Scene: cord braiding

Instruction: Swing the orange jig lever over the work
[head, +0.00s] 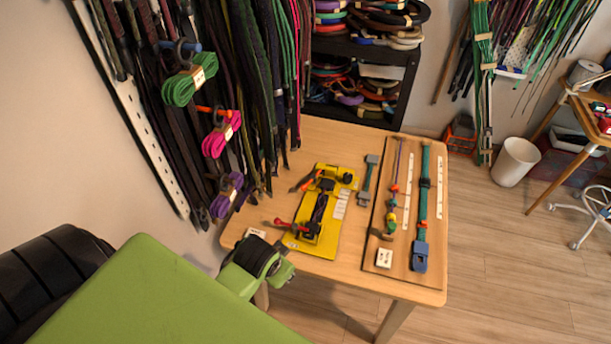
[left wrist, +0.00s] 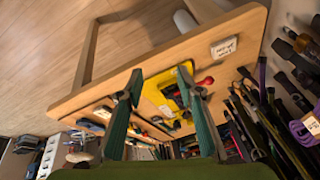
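The yellow jig (head: 325,200) lies on the wooden table (head: 345,270), with dark cord work along its middle. An orange lever (head: 309,180) sits at its far end, pointing off to the left side. A separate red-handled clamp (head: 283,222) is at its near end. My left gripper (head: 270,268) is at the table's near left corner, apart from the jig. In the left wrist view its two dark green fingers (left wrist: 167,84) are spread with nothing held, and the yellow jig (left wrist: 178,88) shows between and beyond them. My right gripper is not in view.
A wooden board (head: 400,258) with braided straps lies on the table's right side. A grey-ended strap (head: 368,180) lies between jig and board. Cords hang on the wall to the left, with coiled bundles (head: 222,135) close by. A small label card (head: 255,233) is near the table's left edge.

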